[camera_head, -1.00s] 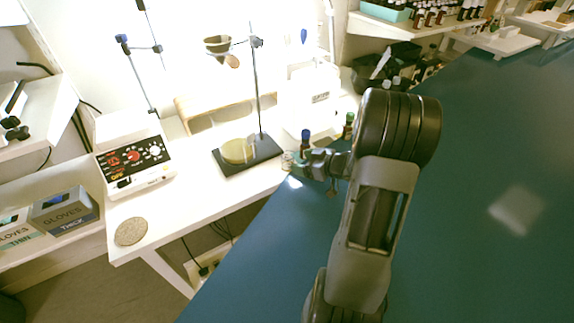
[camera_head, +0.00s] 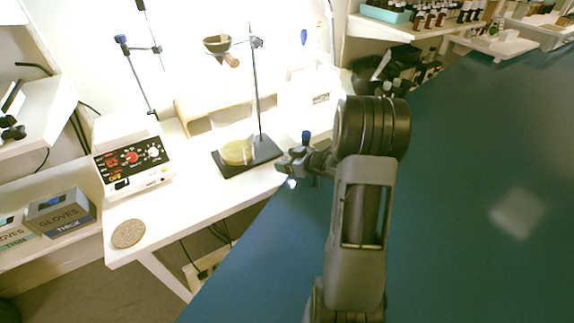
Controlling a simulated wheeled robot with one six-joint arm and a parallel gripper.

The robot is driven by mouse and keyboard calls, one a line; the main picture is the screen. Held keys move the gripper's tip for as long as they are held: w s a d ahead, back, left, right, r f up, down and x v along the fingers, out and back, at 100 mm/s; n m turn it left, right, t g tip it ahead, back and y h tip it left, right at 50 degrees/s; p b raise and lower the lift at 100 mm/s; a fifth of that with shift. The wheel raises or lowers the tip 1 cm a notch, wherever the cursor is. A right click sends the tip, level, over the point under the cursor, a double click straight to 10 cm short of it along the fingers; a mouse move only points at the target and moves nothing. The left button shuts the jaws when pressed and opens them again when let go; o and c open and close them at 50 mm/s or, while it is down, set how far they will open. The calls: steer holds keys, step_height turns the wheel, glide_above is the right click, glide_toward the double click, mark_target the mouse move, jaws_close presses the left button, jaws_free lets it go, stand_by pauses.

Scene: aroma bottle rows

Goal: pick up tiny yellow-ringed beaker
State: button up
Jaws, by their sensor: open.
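My gripper (camera_head: 287,166) is open at the left end of my outstretched arm, low over the far-left edge of the teal table (camera_head: 450,240). A tiny pale glass vessel that may be the yellow-ringed beaker stood at this spot a second ago. Now my gripper covers that place, and I cannot make out the beaker or its ring. I cannot tell whether the fingers are around it or touching it. A small bottle with a blue cap (camera_head: 306,137) stands just behind my gripper, mostly hidden.
A stand on a dark base (camera_head: 262,163) with a yellowish dish (camera_head: 237,152) is left of my gripper on the white bench. A hotplate-like device (camera_head: 133,160) and a cork disc (camera_head: 128,233) are farther left. The table's right side is clear.

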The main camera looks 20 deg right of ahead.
steer(key=c, duration=1)
steer(key=shift+r, duration=0.1)
